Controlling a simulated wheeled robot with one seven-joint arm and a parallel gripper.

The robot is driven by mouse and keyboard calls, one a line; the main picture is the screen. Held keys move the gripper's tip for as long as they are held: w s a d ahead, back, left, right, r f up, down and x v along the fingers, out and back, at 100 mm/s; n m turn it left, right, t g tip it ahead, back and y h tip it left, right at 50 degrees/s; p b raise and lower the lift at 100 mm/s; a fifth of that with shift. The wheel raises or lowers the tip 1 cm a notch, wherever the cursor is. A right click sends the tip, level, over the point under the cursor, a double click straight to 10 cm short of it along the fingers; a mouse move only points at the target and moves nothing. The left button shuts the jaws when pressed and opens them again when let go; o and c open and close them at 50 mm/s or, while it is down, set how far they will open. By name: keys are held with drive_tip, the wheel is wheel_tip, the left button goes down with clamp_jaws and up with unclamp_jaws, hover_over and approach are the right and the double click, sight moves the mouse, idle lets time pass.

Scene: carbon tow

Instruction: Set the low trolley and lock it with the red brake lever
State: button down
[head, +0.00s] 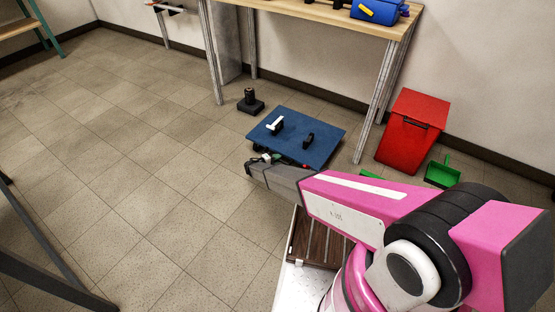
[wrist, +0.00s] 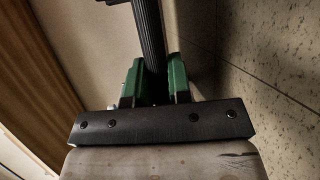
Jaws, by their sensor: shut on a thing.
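The low trolley (head: 330,140) has a flat blue deck and stands on the floor in front of the workbench. A white-and-black fitting (head: 276,125) and a small black fitting (head: 308,141) sit on its deck. A small red spot (head: 305,166) shows at its near edge; I cannot tell whether it is the brake lever. My gripper (head: 263,160) is low at the trolley's near left corner. In the wrist view, its green fingers (wrist: 152,78) are shut on a black ribbed bar (wrist: 148,32). The bar's far end is out of view, and my arm hides part of the trolley's near side.
A workbench (head: 315,14) with metal legs stands behind the trolley. A black object with a knob (head: 250,103) is on the floor behind left. A red bin (head: 410,130) and a green dustpan (head: 441,173) are at right.

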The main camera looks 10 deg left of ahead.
drive_tip(key=c, duration=1.1)
unclamp_jaws()
drive_tip(key=shift+o, duration=0.2)
drive_tip(key=v, duration=1)
drive_tip(key=shift+s+a, duration=0.3)
drive_tip(key=shift+d+r, duration=0.1)
drive_tip(key=shift+r, duration=0.1)
